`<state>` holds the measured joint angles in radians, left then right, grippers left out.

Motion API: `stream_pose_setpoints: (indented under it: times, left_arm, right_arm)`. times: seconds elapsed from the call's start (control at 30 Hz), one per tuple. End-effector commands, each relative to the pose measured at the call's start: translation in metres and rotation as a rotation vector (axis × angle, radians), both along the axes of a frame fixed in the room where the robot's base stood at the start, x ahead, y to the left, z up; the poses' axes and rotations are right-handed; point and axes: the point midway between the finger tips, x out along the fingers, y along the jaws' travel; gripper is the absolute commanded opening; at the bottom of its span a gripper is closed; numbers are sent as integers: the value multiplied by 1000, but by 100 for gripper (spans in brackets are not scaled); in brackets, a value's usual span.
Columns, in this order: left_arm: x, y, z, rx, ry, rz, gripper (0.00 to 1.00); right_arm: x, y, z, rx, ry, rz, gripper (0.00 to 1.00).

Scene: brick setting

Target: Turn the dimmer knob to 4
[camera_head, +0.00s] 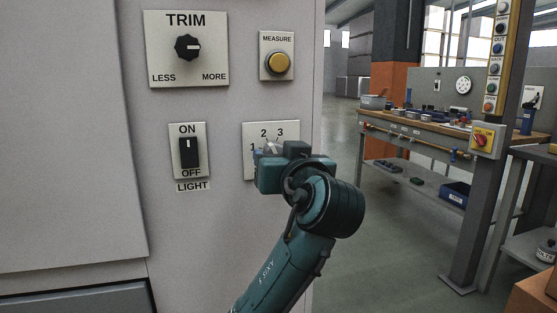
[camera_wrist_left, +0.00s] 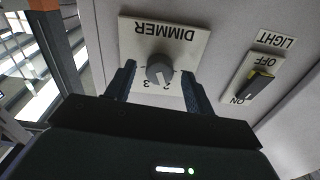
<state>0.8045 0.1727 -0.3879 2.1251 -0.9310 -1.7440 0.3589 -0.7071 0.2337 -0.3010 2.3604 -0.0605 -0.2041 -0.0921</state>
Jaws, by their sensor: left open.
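The dimmer plate (camera_head: 251,131) is a pale panel at the lower right of the cabinet front. Its numbers 1, 2 and 3 show in the head view; the rest is behind my left gripper (camera_head: 270,151). In the left wrist view the plate (camera_wrist_left: 135,33) appears upside down, with the word DIMMER. Its round grey knob (camera_wrist_left: 159,68) sits between the two dark fingers of my left gripper (camera_wrist_left: 158,74), which is open around it. I cannot tell whether the fingers touch the knob. The pointer's exact setting is unclear. My right gripper is not in view.
A light switch (camera_head: 189,152) is left of the dimmer and also shows in the left wrist view (camera_wrist_left: 258,85). Above are a TRIM knob (camera_head: 187,47) and a yellow MEASURE button (camera_head: 278,63). A workbench (camera_head: 430,127) stands farther right, beyond open floor.

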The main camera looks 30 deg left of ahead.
Motion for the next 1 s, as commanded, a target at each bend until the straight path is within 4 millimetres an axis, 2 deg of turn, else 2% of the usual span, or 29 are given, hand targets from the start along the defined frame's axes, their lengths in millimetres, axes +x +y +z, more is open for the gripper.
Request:
stream_pose_setpoints:
  times: [0.37,0.9,1.0]
  left_arm:
    - [4,5,0,-1,1,0,53]
    - [4,5,0,-1,1,0,9]
    - [4,5,0,1,2,0,9]
  right_arm:
    - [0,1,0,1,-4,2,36]
    - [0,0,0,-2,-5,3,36]
    - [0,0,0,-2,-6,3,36]
